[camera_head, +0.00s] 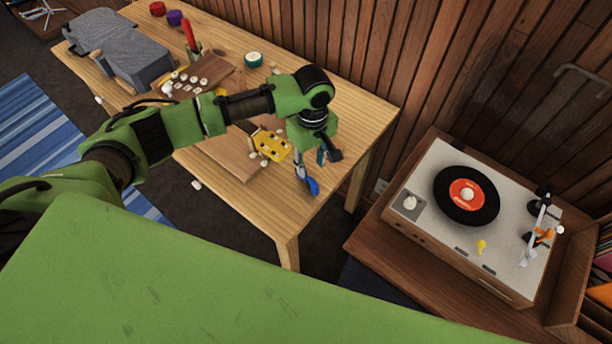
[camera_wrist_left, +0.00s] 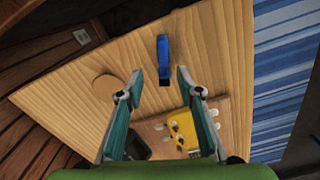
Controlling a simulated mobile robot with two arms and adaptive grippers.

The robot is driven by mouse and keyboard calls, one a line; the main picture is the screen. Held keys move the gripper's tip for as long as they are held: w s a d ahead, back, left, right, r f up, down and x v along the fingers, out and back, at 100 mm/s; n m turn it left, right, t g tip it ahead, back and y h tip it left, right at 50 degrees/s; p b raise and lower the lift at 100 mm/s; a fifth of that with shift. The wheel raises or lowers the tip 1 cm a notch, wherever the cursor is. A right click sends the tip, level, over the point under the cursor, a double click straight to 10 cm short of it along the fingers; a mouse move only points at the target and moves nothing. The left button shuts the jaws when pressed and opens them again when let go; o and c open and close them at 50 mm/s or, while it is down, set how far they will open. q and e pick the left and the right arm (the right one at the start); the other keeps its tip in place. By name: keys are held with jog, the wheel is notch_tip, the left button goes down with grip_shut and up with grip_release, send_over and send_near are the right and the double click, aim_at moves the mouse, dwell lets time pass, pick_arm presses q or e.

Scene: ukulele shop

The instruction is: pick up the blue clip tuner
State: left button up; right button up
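The blue clip tuner (camera_head: 312,187) is near the table's front right corner, just below my left gripper in the head view. In the left wrist view the tuner (camera_wrist_left: 164,60) lies on bare wood, ahead of the fingertips and roughly in line with the gap between them. My left gripper (camera_head: 309,161) points down at the table. In the left wrist view its two teal fingers (camera_wrist_left: 158,80) are spread apart with nothing between them. Whether the fingertips touch the table cannot be told. My right gripper is in neither view.
A yellow ukulele headstock (camera_head: 271,145) lies on the table (camera_head: 350,110) beside my left gripper. A flat wooden disc (camera_wrist_left: 108,88) lies near the left finger in the wrist view. A turntable (camera_head: 440,190) stands on a cabinet to the right. A wood-slat wall (camera_head: 400,45) runs behind the table.

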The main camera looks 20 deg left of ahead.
aim_at(307, 176)
pick_arm(q)
jog(key=shift+f, duration=0.7)
jog(key=f+p, duration=0.1)
jog(key=f, duration=0.1)
jog(key=a+f, duration=0.1)
jog(key=f, duration=0.1)
jog(key=shift+s+f+p, duration=0.1)
jog(key=shift+p, duration=0.25)
jog(key=shift+f, duration=0.6)
grip_shut()
